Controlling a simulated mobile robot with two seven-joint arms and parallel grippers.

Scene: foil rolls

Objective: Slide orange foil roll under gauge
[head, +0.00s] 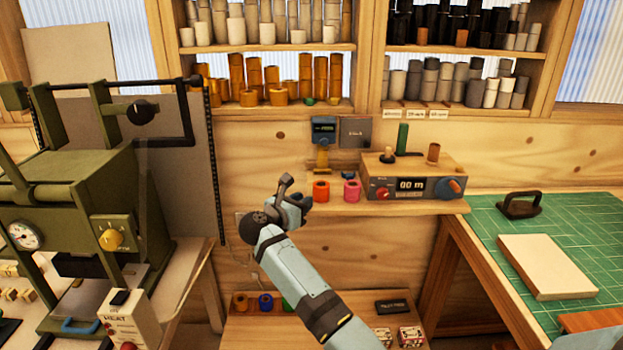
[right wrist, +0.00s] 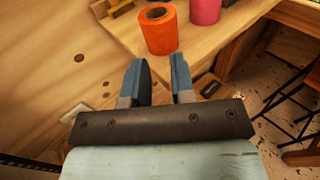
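The orange foil roll (head: 321,190) stands upright on the wooden wall shelf (head: 415,207), near its left end. It also shows in the right wrist view (right wrist: 158,30), just beyond my fingers. The gauge (head: 323,130) is a small dark box with a lit display on the wall above the roll. A yellow part (head: 322,160) hangs below it, behind the roll. My right gripper (head: 297,193) is just left of the orange roll, apart from it. In the right wrist view its two blue fingers (right wrist: 160,78) are spread with nothing between them. My left gripper is not in view.
A pink roll (head: 352,189) stands right of the orange one. A control box (head: 413,180) with knobs fills the shelf's right part. A green press (head: 80,200) is at left, a green cutting mat (head: 590,225) at right.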

